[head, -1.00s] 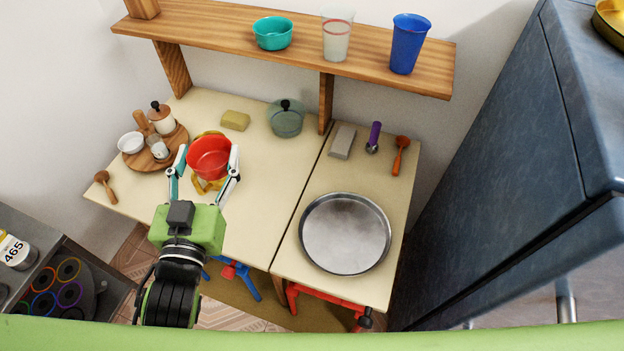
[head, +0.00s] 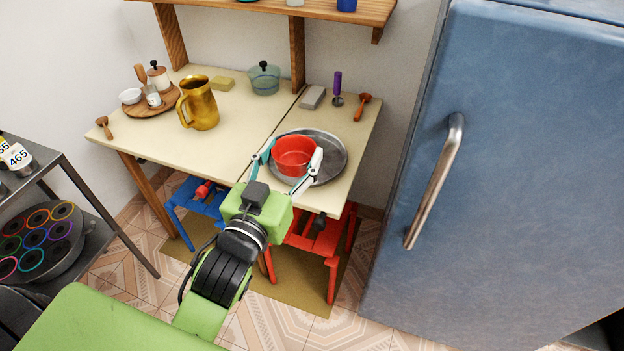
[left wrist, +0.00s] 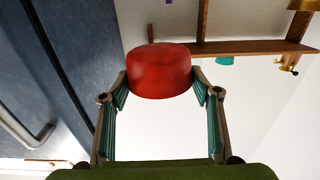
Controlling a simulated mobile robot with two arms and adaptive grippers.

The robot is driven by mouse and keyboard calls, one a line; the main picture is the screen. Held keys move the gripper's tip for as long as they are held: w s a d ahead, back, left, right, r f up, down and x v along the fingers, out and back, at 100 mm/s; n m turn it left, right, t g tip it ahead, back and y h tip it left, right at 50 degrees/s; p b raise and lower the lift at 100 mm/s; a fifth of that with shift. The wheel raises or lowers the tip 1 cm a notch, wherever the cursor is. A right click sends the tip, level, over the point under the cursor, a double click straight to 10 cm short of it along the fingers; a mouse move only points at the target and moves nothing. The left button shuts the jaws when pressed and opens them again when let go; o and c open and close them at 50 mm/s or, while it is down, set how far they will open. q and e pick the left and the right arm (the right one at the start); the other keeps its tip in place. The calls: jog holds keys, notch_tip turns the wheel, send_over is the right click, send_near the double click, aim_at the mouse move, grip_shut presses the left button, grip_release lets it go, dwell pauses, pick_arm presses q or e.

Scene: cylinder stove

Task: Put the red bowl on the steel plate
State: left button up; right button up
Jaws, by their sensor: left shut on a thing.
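The red bowl (head: 295,157) is between the fingers of my left gripper (head: 290,170), which is shut on it. The bowl overlaps the near left part of the round steel plate (head: 333,160) on the right section of the table. I cannot tell whether the bowl touches the plate or is held above it. In the left wrist view the red bowl (left wrist: 158,71) sits between both fingertips of the left gripper (left wrist: 160,88). The plate is hidden in that view. My right gripper is not in view.
A gold pitcher (head: 199,104) stands on the left table section (head: 235,127). A blue fridge (head: 480,170) stands to the right.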

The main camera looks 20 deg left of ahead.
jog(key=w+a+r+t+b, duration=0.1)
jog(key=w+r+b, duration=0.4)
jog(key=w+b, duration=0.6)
pick_arm(q)
jog(key=w+f+b, duration=0.1)
jog(key=w+f, duration=0.3)
jog(key=w, duration=0.1)
jog(key=w+f+b, duration=0.2)
jog(key=w+f, duration=0.3)
jog(key=w+f+b, duration=0.1)
jog(key=w+f, duration=0.4)
jog(key=shift+a+f, duration=0.25)
jog(key=shift+a, duration=0.15)
jog(key=shift+w+f, duration=0.2)
jog(key=shift+w, duration=0.35)
jog(key=shift+w+d+f+b, duration=0.1)
jog(key=shift+w+f+b, duration=0.25)
jog(key=shift+w+f, duration=0.3)
jog(key=shift+w+f+b, duration=0.35)
jog(key=shift+w+f, duration=0.1)
jog(key=shift+w, duration=0.35)
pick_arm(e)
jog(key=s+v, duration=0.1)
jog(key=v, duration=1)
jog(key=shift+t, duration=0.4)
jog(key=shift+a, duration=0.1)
pick_arm(q)
jog(key=shift+f, duration=0.15)
jog(key=o, duration=1.1)
